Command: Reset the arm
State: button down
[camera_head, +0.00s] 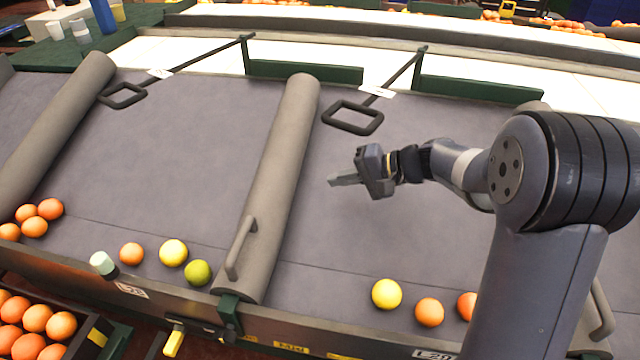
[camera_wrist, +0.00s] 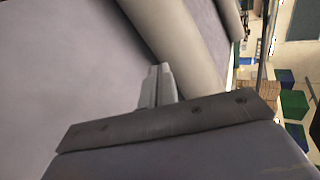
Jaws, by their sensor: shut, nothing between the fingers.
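My gripper (camera_head: 343,180) is over the grey sorting surface (camera_head: 400,235), right of the padded divider (camera_head: 275,180). Its fingers point left and are shut with nothing between them. In the wrist view the closed fingers (camera_wrist: 156,85) show in front of the divider (camera_wrist: 185,50). My arm reaches in from the right of the head view. No fruit is near the fingers. A yellow fruit (camera_head: 386,294) and an orange (camera_head: 429,312) lie at the front of this section. Another orange (camera_head: 467,306) is partly hidden by my arm.
Left of the divider lie an orange (camera_head: 131,253), a yellow fruit (camera_head: 173,252), a green fruit (camera_head: 197,272) and a white-topped cylinder (camera_head: 103,263). A black square frame (camera_head: 353,117) hangs behind my gripper. A crate of oranges (camera_head: 96,338) stands front left.

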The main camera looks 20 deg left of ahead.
aim_at(294, 184)
jog(key=v, duration=0.5)
jog(key=shift+d, duration=0.25)
jog(key=x, duration=0.8)
jog(key=r+p+x, duration=0.1)
jog(key=x, duration=0.3)
jog(key=shift+a+f, duration=0.15)
jog(key=shift+a, duration=0.3)
jog(key=shift+a+f, duration=0.1)
jog(key=shift+a, duration=0.4)
